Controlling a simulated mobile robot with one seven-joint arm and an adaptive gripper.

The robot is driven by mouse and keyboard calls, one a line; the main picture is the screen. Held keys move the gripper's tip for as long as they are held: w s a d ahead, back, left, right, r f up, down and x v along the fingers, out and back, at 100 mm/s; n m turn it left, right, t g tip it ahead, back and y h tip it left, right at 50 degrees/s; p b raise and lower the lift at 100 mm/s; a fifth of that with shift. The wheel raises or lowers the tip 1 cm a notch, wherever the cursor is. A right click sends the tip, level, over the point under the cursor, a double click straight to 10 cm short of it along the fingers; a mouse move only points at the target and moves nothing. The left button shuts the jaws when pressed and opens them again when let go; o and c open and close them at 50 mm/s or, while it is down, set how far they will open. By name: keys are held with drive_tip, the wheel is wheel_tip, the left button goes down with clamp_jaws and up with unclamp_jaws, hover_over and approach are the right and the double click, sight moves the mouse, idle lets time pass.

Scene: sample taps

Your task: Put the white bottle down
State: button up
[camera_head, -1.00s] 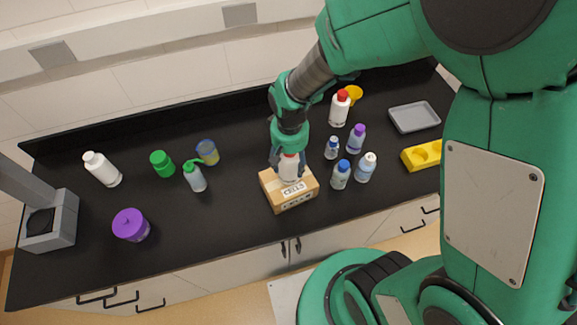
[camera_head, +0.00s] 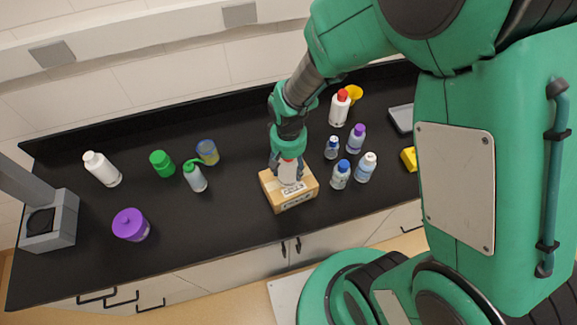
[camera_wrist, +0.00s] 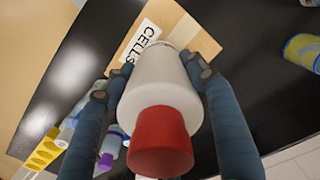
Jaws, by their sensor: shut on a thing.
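My gripper (camera_head: 287,163) is shut on a white bottle (camera_head: 290,173) with a red cap. The bottle is over the top of a cardboard box (camera_head: 272,196). In the wrist view the white bottle (camera_wrist: 162,85) is between the two fingers of my gripper (camera_wrist: 165,90), its red cap towards the camera. The box (camera_wrist: 178,25) with its CELLS label is beyond the bottle's base. I cannot tell whether the base touches the box. Another white bottle with a red cap (camera_head: 339,110) stands at the back right, and a plain white bottle (camera_head: 101,169) stands at the far left.
Several small bottles, including a blue-capped one (camera_head: 340,174), stand close to the right of the box. A green-capped wash bottle (camera_head: 195,178), a green jar (camera_head: 162,163) and a purple-lidded jar (camera_head: 131,225) stand left. The black counter (camera_head: 225,225) is clear left of the box.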

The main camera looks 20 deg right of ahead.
drive_tip(key=shift+f, duration=0.15)
drive_tip(key=o, duration=1.5)
wheel_tip(320, 180, up, 12)
drive_tip(key=shift+r, duration=0.15)
